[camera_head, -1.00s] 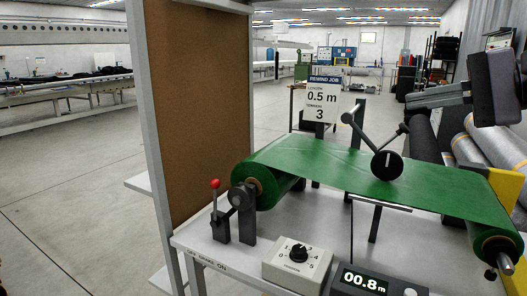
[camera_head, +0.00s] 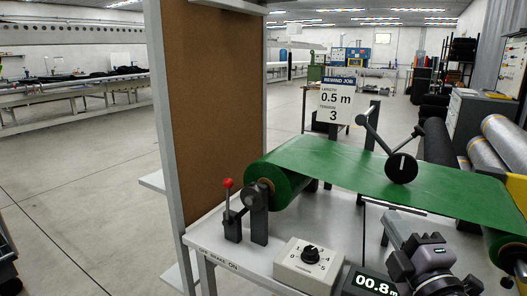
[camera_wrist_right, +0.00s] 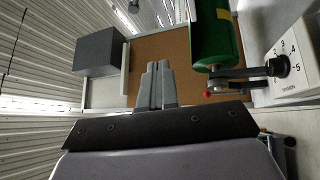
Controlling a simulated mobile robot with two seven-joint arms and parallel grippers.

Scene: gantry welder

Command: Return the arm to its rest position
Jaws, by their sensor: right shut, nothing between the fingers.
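My right gripper (camera_head: 393,222) is low at the right in the head view, in front of the green roll of sheet (camera_head: 345,168) and above the bench's front part. Its grey fingers also show in the right wrist view (camera_wrist_right: 155,84), together and empty. They appear apart from the roll and the control box. A dark part, seemingly of my left gripper (camera_head: 7,262), shows at the left edge of the head view, cut off; its jaws cannot be made out.
A red-knobbed brake lever (camera_head: 229,205) stands at the bench's left, by a brown board (camera_head: 212,110). Floor on the left (camera_head: 75,195) is clear.

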